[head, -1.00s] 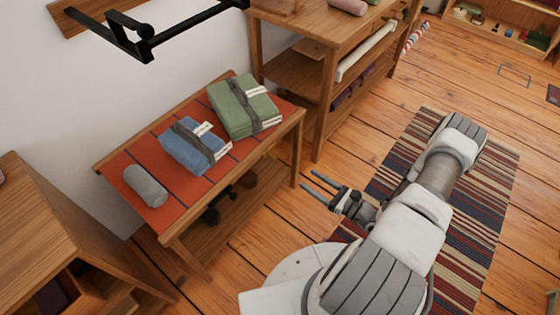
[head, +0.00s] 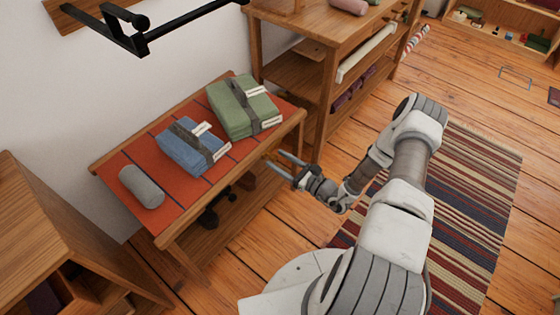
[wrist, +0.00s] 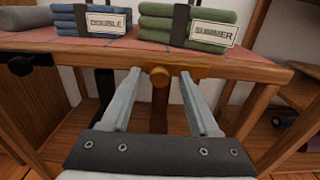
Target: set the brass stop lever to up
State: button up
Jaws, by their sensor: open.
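In the wrist view the brass stop lever (wrist: 159,77) shows as a round knob on the front edge of the low bench (wrist: 255,72), with a brass bar running right from it, roughly level. My gripper (wrist: 160,92) is open and empty, pointing at the bench edge. Its two fingers appear on either side of the knob in the wrist view; I cannot tell how near they are or whether they touch. In the head view my gripper (head: 276,162) is at the bench's front right, and the lever is too small to make out clearly.
The bench carries a grey roll (head: 141,187), a blue folded bundle (head: 185,152) labelled DOUBLE and a green one (head: 238,110) labelled SUMMER. A black knob (wrist: 22,65) sits on the bench edge at left. A wooden shelf unit (head: 325,85) stands behind. A striped rug (head: 480,190) lies right.

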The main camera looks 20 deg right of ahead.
grip_shut()
dwell(1.3)
